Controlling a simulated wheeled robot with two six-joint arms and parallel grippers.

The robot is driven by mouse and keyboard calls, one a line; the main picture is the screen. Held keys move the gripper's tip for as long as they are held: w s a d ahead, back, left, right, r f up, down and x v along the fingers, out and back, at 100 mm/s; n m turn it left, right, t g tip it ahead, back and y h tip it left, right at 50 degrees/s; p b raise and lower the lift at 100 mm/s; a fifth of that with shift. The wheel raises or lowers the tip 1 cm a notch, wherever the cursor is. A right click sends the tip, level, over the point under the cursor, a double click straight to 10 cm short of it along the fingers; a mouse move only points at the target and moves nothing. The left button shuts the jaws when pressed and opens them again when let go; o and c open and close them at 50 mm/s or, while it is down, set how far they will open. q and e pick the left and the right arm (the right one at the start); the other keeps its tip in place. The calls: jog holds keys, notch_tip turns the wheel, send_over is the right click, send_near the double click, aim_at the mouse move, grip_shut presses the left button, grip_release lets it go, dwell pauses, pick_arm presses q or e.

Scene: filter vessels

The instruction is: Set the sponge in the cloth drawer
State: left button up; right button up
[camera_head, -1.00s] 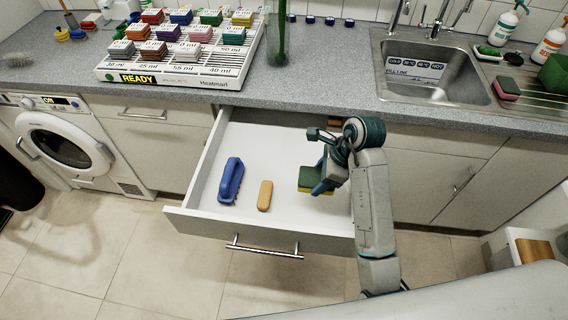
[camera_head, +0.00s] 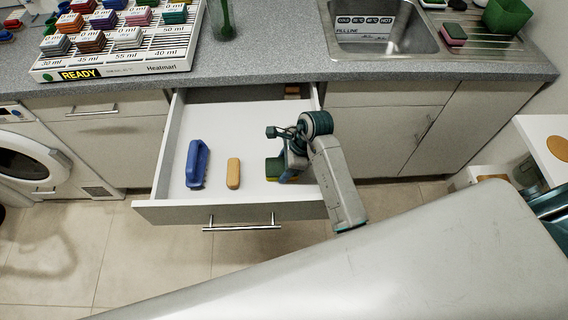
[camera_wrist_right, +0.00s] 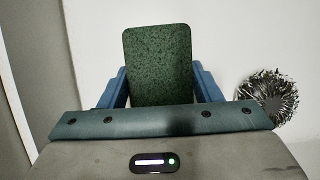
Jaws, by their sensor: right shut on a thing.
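My right gripper (camera_head: 287,176) is shut on a green and yellow sponge (camera_head: 273,169), inside the outline of the open drawer (camera_head: 222,150). In the right wrist view the sponge's dark green face (camera_wrist_right: 158,65) shows between the blue fingers of the gripper (camera_wrist_right: 160,88). The drawer's white floor (camera_wrist_right: 225,40) lies behind it. I cannot tell whether the sponge touches the floor. My gripper and arm hide part of the sponge in the head view. My left gripper is not in view.
A blue brush (camera_head: 197,164) and a tan brush (camera_head: 233,173) lie left of the sponge in the drawer. A steel scourer (camera_wrist_right: 268,96) lies right of the gripper in the wrist view. Another sponge (camera_head: 453,34) sits beside the sink (camera_head: 385,30).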

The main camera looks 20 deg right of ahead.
jog(key=shift+f, duration=0.15)
jog(key=o, duration=0.9)
jog(key=shift+o, duration=0.2)
